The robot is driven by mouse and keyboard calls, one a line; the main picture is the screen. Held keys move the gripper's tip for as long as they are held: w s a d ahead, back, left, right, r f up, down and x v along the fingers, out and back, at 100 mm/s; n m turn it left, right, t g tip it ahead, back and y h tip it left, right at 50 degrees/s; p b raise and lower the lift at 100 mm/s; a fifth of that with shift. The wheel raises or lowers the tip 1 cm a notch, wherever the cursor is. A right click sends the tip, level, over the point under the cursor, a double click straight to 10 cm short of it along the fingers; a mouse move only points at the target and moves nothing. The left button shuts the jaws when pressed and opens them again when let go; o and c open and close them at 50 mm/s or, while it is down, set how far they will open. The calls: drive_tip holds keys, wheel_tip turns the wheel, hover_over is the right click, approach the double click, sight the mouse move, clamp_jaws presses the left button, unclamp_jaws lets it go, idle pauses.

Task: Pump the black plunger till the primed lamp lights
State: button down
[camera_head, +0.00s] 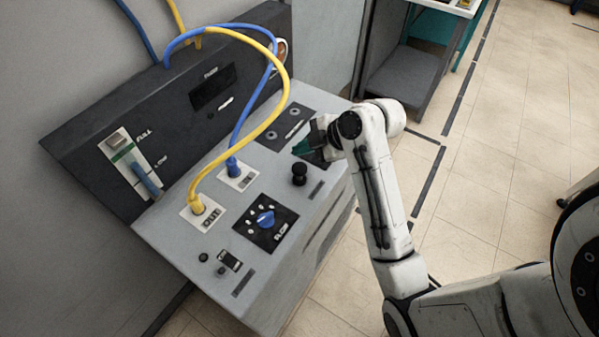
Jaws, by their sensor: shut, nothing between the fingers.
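The black plunger (300,174) is a round knob standing up from the right part of the grey console's sloping top (265,190). My gripper (301,148) has dark green fingertips. It is shut and empty, just above the plunger in the picture, near a dark panel. I see a gap between the fingertips and the knob, but cannot tell their height over the console. Part of the dark panel is hidden behind my gripper. I cannot make out which part is the primed lamp, and no lit lamp shows.
A yellow hose (284,100) and a blue hose (243,130) arch over the console to its ports. A blue dial (265,219) sits in front of the plunger. A level gauge (130,163) is on the dark back panel. Tiled floor (500,190) is clear to the right.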

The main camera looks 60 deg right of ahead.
sight(301, 168)
drive_tip(key=shift+f+b, duration=0.8)
drive_tip(key=shift+f, duration=0.9)
drive_tip(key=shift+f, duration=0.15)
idle(0.6)
drive_tip(key=shift+f, duration=0.25)
drive_tip(key=shift+f+b, duration=1.2)
drive_tip(key=shift+f, duration=0.35)
idle(1.5)
drive_tip(key=shift+r, duration=0.2)
drive_tip(key=shift+r+p, duration=1.75)
drive_tip(key=shift+r, duration=0.05)
drive_tip(key=shift+r, duration=0.1)
drive_tip(key=shift+r+p, duration=2.15)
drive_tip(key=shift+r, duration=0.25)
